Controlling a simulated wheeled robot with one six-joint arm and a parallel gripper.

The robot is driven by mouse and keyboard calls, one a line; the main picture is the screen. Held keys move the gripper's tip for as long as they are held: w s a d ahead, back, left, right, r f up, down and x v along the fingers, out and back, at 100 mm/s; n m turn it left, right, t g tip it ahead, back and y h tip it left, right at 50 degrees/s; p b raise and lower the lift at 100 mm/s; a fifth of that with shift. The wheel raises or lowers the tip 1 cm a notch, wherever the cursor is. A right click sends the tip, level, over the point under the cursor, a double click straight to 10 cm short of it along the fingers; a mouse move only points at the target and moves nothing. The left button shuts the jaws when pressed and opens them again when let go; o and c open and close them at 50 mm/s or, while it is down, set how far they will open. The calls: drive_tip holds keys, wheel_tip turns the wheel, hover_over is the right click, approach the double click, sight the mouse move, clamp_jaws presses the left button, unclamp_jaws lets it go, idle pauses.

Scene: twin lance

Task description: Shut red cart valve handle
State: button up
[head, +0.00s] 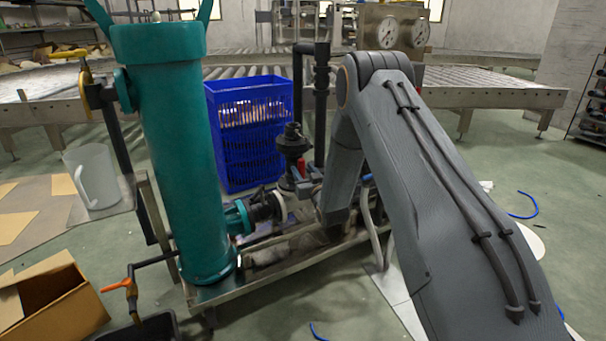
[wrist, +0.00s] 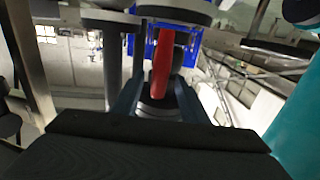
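The red valve handle (head: 300,166) shows as a small red piece beside the black valve fittings (head: 292,145) in the middle of the cart (head: 262,272). In the wrist view the red handle (wrist: 162,62) stands nearly upright in the picture, between the two dark fingers of my gripper (wrist: 158,98). The fingers are apart, with a gap visible on each side of the handle. The handle's lower end meets a dark round part. In the head view my arm hides most of my gripper, around the middle of the cart.
A tall teal tank (head: 178,160) stands on the cart's left; it also shows at the wrist view's right edge (wrist: 298,115). A black vertical pipe (head: 321,105) rises behind the valve. A blue crate (head: 248,135) stands behind. An orange-handled valve (head: 118,285) sits front left.

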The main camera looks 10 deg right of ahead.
drive_tip(key=shift+w, duration=0.4)
clamp_jaws()
